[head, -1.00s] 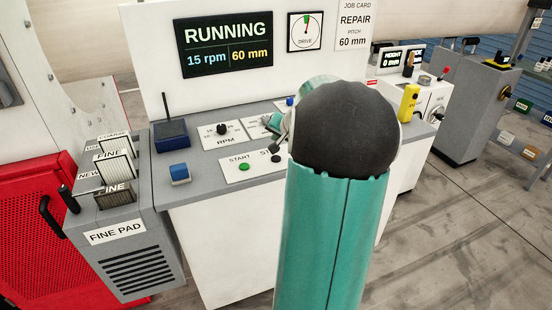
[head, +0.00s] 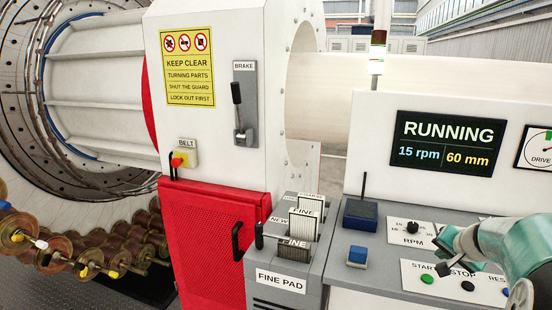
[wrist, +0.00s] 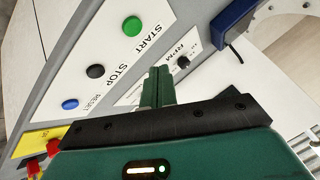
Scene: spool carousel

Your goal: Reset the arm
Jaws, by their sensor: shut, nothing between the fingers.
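My arm reaches in from the right edge of the head view, with its green and white wrist over the control desk (head: 385,275). My gripper (head: 441,262) is there above the button label plate, near the RPM knob (head: 412,227). In the wrist view my gripper (wrist: 158,73) has its two green fingers together, with nothing between them. The START button (wrist: 132,26), STOP button (wrist: 96,71) and blue reset button (wrist: 70,104) lie to the left of the fingers there. The fingers cover part of the desk labels; contact with the desk cannot be told.
The display (head: 447,143) reads RUNNING, 15 rpm, 60 mm. A red mesh guard (head: 205,250) stands left of the FINE PAD rack (head: 283,282). A brake lever (head: 237,93) and a belt switch (head: 181,160) are on the white housing. Spools (head: 90,258) sit at far left.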

